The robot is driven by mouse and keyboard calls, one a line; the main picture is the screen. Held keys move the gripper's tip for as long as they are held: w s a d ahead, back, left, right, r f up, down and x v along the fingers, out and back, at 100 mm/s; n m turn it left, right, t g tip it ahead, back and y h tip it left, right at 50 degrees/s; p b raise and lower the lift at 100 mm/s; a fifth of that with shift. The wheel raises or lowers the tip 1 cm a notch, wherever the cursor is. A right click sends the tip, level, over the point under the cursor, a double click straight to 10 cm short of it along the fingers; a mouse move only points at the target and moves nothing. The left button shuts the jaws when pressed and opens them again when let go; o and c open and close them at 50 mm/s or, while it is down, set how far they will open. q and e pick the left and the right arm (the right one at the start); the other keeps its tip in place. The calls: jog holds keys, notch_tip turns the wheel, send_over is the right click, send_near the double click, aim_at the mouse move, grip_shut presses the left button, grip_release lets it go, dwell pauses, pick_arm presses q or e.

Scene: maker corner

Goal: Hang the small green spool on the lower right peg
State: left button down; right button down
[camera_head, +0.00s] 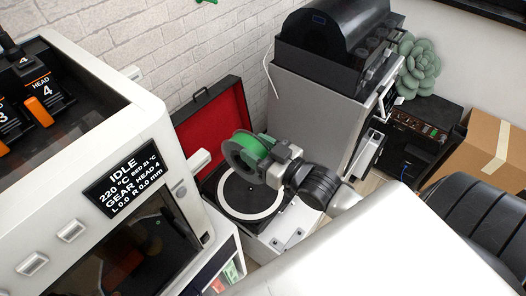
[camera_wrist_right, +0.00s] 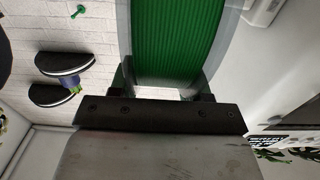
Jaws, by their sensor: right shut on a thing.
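The green spool (camera_head: 252,146) has green filament between grey, see-through flanges. In the head view it is held on edge above a turntable, in front of the brick wall. My right gripper (camera_head: 273,163) is shut on it; the wrist view shows the green filament (camera_wrist_right: 172,42) close up between the fingers (camera_wrist_right: 165,93). A small green peg-like piece (camera_wrist_right: 78,12) sticks out from the brick wall in the wrist view. A green piece (camera_head: 207,1) is cut off at the top of the head view. I cannot make out the lower right peg. My left gripper is not in view.
A white printer (camera_head: 180,133) with a display stands at the left. The turntable (camera_head: 276,240) has its red-lined lid (camera_head: 212,118) open. A grey cabinet (camera_head: 310,105) stands right of it. Two dark half-round pieces (camera_wrist_right: 65,62) are on the wall. A cardboard box (camera_head: 480,160) is at right.

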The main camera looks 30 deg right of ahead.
jog(key=shift+f+b+x, duration=0.2)
jog(key=shift+b+x, duration=0.65)
jog(key=shift+x, duration=1.55)
jog(key=shift+f+b+x, duration=0.2)
jog(key=shift+b+x, duration=0.65)
jog(key=shift+x, duration=1.55)
jog(key=shift+s+a+p, duration=0.25)
jog(key=shift+s+a, duration=0.2)
jog(key=shift+a, duration=0.75)
jog(key=shift+s+a+p, duration=0.25)
jog(key=shift+s+a, duration=0.2)
jog(key=shift+a, duration=0.7)
jog(key=shift+s+a+p, duration=0.25)
jog(key=shift+s+a, duration=0.2)
jog(key=shift+a, duration=0.75)
jog(key=shift+f, duration=0.2)
